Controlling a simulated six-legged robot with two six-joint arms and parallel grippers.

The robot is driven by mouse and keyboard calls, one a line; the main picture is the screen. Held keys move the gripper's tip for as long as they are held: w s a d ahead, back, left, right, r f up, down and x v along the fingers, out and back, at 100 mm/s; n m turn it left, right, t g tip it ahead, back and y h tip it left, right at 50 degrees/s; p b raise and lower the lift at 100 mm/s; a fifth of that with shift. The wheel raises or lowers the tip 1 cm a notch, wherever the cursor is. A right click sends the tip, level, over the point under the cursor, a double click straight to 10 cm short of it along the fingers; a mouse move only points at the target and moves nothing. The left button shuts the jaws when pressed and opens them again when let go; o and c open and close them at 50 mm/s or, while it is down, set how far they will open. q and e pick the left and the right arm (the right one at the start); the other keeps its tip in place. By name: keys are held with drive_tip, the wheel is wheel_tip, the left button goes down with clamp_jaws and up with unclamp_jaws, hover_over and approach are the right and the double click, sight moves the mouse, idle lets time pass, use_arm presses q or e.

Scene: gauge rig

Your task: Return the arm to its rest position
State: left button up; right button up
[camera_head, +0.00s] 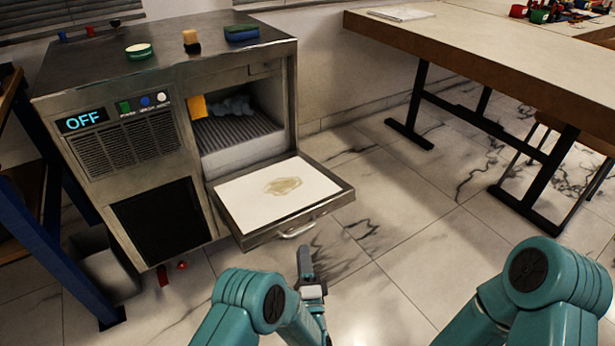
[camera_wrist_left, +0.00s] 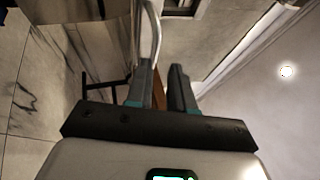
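My left arm, teal, comes in at the bottom of the head view. My left gripper (camera_head: 306,266) points up, just below and beside the handle (camera_head: 298,230) of the lowered door (camera_head: 330,190). In the left wrist view the two dark fingers of this gripper (camera_wrist_left: 160,85) stand apart with nothing held between them. A curved metal bar, apparently the handle (camera_wrist_left: 154,30), passes by the left fingertip; I cannot tell whether they touch. My right arm shows at the bottom right of the head view; its gripper is out of view.
The metal machine (camera_head: 155,75) reads OFF; its door hangs open with a brown stain on the white inner face. A yellow item (camera_head: 197,107) and bluish cloth-like stuff (camera_head: 234,106) lie inside. A long table (camera_head: 480,45) stands at the right. The tiled floor between is clear.

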use_arm(q)
drive_tip(key=s+a+f+n+g+h, duration=0.45)
drive_tip(key=a+f+n+g, duration=0.25)
drive_tip(key=f+n+g, duration=0.3)
drive_tip(key=s+a+f+n+g+h, duration=0.15)
drive_tip(key=s+n+g, duration=0.35)
drive_tip(key=s, duration=0.6)
drive_tip(key=s+a+f+n+g+h, duration=0.15)
drive_tip(key=s+n+g, duration=0.3)
drive_tip(key=s, duration=0.55)
drive_tip(key=s+r+g+p, duration=0.1)
drive_tip(key=s+r+p, duration=0.2)
drive_tip(key=r+p, duration=2.9)
drive_tip(key=shift+d, duration=0.35)
drive_tip(key=shift+s+f+g, duration=0.1)
drive_tip(key=shift+g, duration=0.15)
